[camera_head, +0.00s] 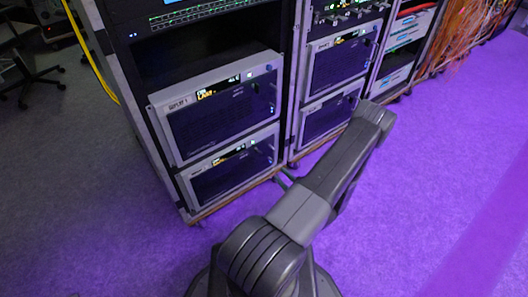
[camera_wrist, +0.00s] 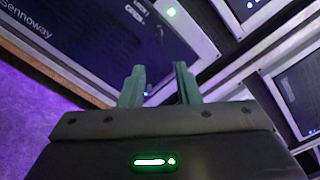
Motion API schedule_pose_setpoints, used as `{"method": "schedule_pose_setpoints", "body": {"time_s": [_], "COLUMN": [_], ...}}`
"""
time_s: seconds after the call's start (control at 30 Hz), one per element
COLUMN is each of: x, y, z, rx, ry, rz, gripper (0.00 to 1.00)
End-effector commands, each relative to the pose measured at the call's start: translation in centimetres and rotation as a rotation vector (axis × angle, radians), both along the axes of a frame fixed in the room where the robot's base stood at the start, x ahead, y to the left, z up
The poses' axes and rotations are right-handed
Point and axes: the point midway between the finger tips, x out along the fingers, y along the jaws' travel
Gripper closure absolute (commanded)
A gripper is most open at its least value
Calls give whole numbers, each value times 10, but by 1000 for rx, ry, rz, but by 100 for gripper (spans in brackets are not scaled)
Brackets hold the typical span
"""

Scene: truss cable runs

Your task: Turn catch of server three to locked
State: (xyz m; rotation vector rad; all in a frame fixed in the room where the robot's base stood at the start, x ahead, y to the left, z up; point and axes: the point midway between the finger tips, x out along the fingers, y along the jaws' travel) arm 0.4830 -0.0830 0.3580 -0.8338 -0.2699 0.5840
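Server units with dark mesh fronts sit in two racks in the head view: an upper left unit (camera_head: 225,112), a lower left unit (camera_head: 235,170), an upper right unit (camera_head: 341,62) and a lower right unit (camera_head: 330,115). Their labels are too small to tell which is server three, and no catch shows clearly. In the wrist view my gripper (camera_wrist: 159,72) has its two green fingers apart with nothing between them. Beyond the fingertips is a dark panel (camera_wrist: 90,45) with a green light, "Sennoway" lettering and a silver frame. In the head view my arm mostly hides the gripper.
A third rack (camera_head: 405,45) and orange cables (camera_head: 475,25) stand at the back right. A yellow cable (camera_head: 90,55) hangs on the left rack's side. A chair (camera_head: 28,70) stands at the far left. The purple-lit floor (camera_head: 440,160) is clear at right.

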Motion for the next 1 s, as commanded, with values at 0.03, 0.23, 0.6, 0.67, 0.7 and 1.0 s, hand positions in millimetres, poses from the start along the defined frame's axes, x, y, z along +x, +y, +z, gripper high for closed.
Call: {"method": "schedule_pose_setpoints", "body": {"time_s": [0.03,0.23,0.6,0.67,0.7,1.0], "x": [4,30,86,93,97,108], "y": [4,24,65,70,72,79], "z": [0,-1,0,0,0,1], "rx": [-1,-2,-1,-2,-2,0], "ry": [-1,-1,-2,-1,-1,1], "rz": [4,8,7,6,6,3], "gripper": [71,71,71,71,71,71]}}
